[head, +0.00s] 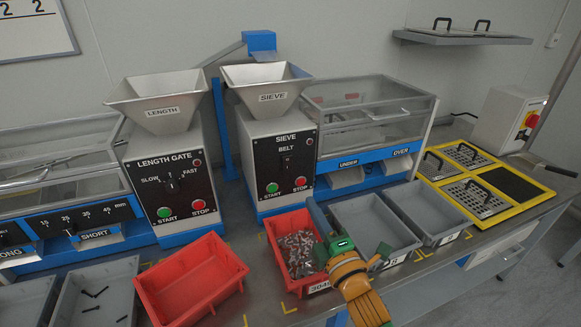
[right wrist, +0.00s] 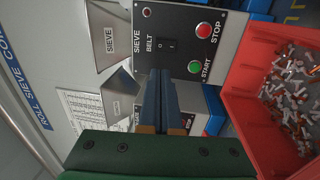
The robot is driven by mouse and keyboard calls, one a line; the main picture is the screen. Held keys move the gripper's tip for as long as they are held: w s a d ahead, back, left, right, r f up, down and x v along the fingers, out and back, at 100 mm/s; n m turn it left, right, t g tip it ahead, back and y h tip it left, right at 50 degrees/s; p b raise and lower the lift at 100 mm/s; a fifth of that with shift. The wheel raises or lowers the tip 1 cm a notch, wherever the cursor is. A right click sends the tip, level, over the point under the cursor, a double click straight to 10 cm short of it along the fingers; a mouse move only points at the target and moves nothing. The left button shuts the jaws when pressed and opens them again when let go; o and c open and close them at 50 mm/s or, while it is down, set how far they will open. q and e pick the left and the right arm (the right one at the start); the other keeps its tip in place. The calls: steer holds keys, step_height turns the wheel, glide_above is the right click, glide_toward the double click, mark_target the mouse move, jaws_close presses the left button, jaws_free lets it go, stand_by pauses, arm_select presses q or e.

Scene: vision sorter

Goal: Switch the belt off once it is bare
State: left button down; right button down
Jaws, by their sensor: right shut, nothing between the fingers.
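The belt switch (head: 287,160) is a small black rocker under the word BELT on the black panel of the sieve machine (head: 250,150). It also shows in the right wrist view (right wrist: 166,45), but I cannot tell its on or off position. My right gripper (head: 312,205) is shut and empty, its blue fingers pointing up towards the panel, below the switch and over the red bin's right side. In the right wrist view its fingertips (right wrist: 161,73) appear just under the switch, apart from it as far as I can tell. I cannot make out the belt's surface. My left gripper is out of view.
A red bin (head: 272,255) of small mixed pieces stands before the sieve. The green start button (head: 272,188) and red stop button (head: 300,182) sit below the switch. Grey bins (head: 372,205) stand to the right, and an empty-looking red bin (head: 190,300) to the left.

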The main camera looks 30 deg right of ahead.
mark_target(287, 160)
steer(key=p+x, duration=0.1)
steer(key=x, duration=1.2)
steer(key=shift+w+d, duration=0.1)
steer(key=shift+w, duration=0.3)
